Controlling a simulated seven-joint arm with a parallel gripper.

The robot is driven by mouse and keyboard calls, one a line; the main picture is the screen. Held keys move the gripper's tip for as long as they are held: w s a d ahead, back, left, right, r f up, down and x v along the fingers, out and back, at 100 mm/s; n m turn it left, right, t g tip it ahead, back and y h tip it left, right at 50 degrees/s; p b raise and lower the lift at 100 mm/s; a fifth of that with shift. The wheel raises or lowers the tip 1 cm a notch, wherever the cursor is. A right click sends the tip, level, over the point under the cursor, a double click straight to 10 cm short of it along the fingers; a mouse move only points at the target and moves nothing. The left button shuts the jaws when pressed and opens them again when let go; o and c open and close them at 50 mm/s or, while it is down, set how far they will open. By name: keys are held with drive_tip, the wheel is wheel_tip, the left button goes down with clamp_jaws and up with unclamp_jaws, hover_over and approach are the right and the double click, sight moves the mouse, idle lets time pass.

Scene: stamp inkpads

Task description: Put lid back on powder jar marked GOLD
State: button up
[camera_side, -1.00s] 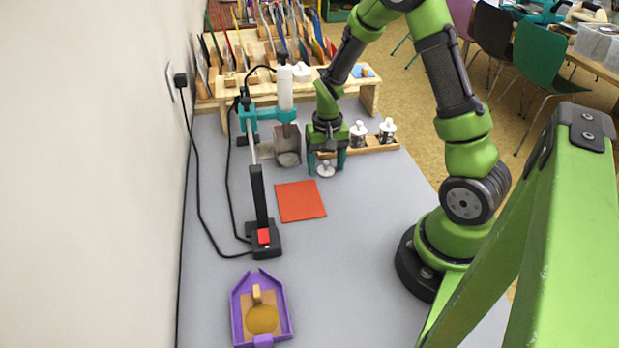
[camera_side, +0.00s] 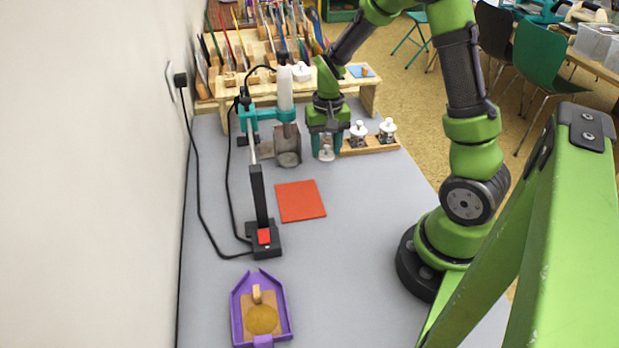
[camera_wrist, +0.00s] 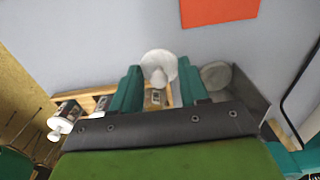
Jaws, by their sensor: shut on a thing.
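My gripper (camera_side: 325,150) is at the left end of the wooden jar rack (camera_side: 370,146), fingers pointing down. It is shut on a white round lid (camera_side: 326,155), which also shows as a pale disc between the teal fingertips in the wrist view (camera_wrist: 158,65). A jar with a small label (camera_wrist: 155,98) shows partly behind the lid in the wrist view. The label is too small to read, and I cannot tell whether the lid touches this jar. Two other jars, left (camera_side: 357,135) and right (camera_side: 387,131), stand in the rack with white knobbed lids on.
A red-orange square (camera_side: 300,200) lies in front. A purple tray (camera_side: 238,315) is at the near left.

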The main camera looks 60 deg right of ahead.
drive_tip(key=r, duration=0.4)
drive_tip(key=shift+d+r, duration=0.1)
drive_tip(key=shift+d, duration=0.2)
wheel_tip(320, 180, up, 3)
drive_tip(key=m+h, duration=0.1)
hover_over(328, 135)
drive_tip(key=shift+m, duration=0.3)
drive_tip(key=shift+a+f, duration=0.2)
drive_tip(key=shift+f, duration=2.9)
drive_tip(key=shift+f, duration=0.15)
drive_tip(key=o, duration=1.6)
drive_tip(key=shift+c, duration=0.2)
wheel_tip(328, 135, up, 7)
